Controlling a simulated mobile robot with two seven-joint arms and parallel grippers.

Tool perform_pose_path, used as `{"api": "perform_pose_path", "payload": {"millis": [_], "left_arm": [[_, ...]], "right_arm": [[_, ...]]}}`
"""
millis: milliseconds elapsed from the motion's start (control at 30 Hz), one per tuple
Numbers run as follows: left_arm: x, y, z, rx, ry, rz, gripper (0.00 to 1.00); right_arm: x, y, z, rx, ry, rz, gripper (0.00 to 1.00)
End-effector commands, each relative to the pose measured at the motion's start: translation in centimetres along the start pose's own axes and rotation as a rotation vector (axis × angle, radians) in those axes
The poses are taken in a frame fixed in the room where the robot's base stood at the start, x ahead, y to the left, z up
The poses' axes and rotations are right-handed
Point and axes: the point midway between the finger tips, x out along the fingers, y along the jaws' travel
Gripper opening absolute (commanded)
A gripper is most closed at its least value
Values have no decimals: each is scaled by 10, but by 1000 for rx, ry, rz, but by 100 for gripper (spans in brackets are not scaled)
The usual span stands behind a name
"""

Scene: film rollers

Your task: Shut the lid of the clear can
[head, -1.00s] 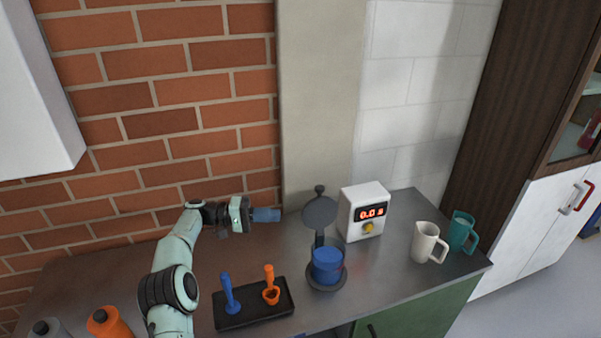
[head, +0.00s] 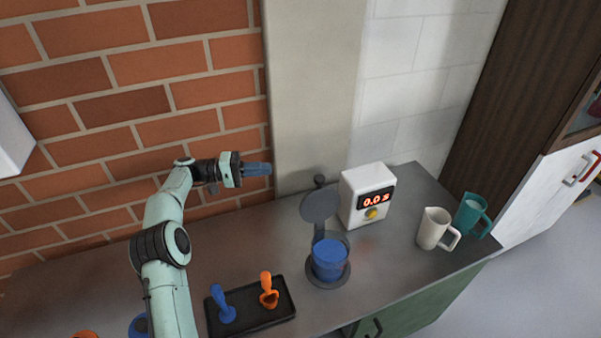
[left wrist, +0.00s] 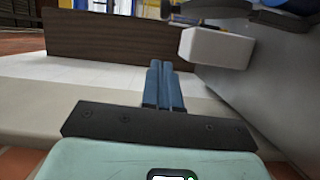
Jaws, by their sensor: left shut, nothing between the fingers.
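The clear can (head: 345,244) stands on the counter on a dark round base, with blue contents (head: 330,260) inside. Its dark grey round lid (head: 320,206) is open and stands nearly upright at the can's back edge. My left gripper (head: 268,169) is shut and empty, with its blue fingers pointing right. It is held above the counter, to the left of the lid and higher in the head view, apart from it. Its shut fingers (left wrist: 159,70) also show in the left wrist view. My right gripper is not in view.
A white timer box (head: 367,197) reading 0.0 s stands right of the lid. A cream mug (head: 434,229) and a teal mug (head: 471,216) stand further right. A black tray (head: 252,308) with a blue tool (head: 224,305) and an orange tool (head: 268,292) lies left of the can.

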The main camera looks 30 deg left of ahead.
Motion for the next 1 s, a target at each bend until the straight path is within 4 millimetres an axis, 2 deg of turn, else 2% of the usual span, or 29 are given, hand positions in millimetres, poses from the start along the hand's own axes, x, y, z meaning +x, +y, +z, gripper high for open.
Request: {"api": "perform_pose_path", "payload": {"millis": [200, 400, 633, 1000], "left_arm": [[48, 1, 1, 0, -5, 2, 0], [88, 1, 3, 1, -2, 1, 0], [105, -1, 23, 0, -1, 0, 0], [110, 0, 28, 2, 1, 0, 0]], "right_arm": [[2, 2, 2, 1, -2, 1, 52], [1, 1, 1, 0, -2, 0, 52], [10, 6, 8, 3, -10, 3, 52], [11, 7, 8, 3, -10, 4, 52]]}}
